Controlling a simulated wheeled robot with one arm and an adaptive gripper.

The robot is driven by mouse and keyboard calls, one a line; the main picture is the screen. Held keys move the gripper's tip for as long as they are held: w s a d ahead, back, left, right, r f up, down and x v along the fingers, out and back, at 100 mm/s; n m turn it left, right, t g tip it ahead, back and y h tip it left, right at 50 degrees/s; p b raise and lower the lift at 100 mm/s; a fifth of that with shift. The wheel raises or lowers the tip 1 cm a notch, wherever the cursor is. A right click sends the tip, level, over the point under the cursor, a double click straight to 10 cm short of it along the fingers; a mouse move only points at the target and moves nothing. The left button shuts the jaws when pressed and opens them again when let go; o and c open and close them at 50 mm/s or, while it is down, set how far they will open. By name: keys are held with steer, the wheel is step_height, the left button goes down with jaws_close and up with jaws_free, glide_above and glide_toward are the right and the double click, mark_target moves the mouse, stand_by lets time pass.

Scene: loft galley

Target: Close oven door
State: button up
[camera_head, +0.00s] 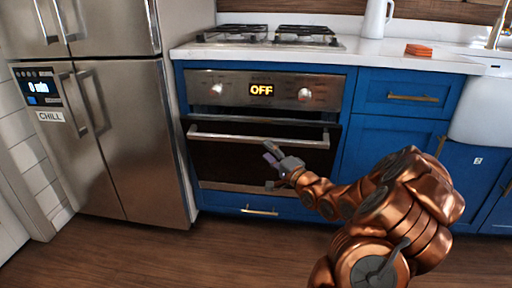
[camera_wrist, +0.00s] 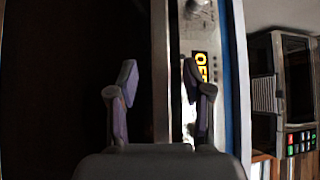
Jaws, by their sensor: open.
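The oven (camera_head: 230,88) is set in blue cabinets, with a steel control panel reading OFF. Its dark door (camera_head: 225,160) has a long silver handle (camera_head: 230,137) across its upper part. The door looks near upright; I cannot tell exactly how far it stands from its frame. My gripper (camera_head: 268,152) is in front of the door, just below the handle's right half. In the wrist view, my gripper (camera_wrist: 159,80) has its two fingers spread with nothing held. A silver vertical strip (camera_wrist: 159,60) shows between them, and the OFF display (camera_wrist: 200,66) is behind the right finger.
A steel fridge (camera_head: 130,130) stands left of the oven. A gas cooktop (camera_head: 270,35) is above it on the white counter, with an orange item (camera_head: 418,50) and a white jug (camera_head: 376,18). Blue cabinets (camera_head: 392,140) are to the right. Wood floor lies clear in front.

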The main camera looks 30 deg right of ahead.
mark_target(258, 142)
steer(key=shift+w+a+r+b, duration=0.15)
steer(key=shift+w+b, duration=0.25)
steer(key=shift+w, duration=0.85)
steer(key=shift+w+a+r+b, duration=0.1)
steer(key=shift+w+r+b, duration=0.25)
steer(key=shift+w, duration=0.9)
steer(key=shift+w+a+r+b, duration=0.1)
steer(key=shift+w+b, duration=0.4)
steer(key=shift+w, duration=0.75)
steer(key=shift+c, duration=0.4)
jaws_close()
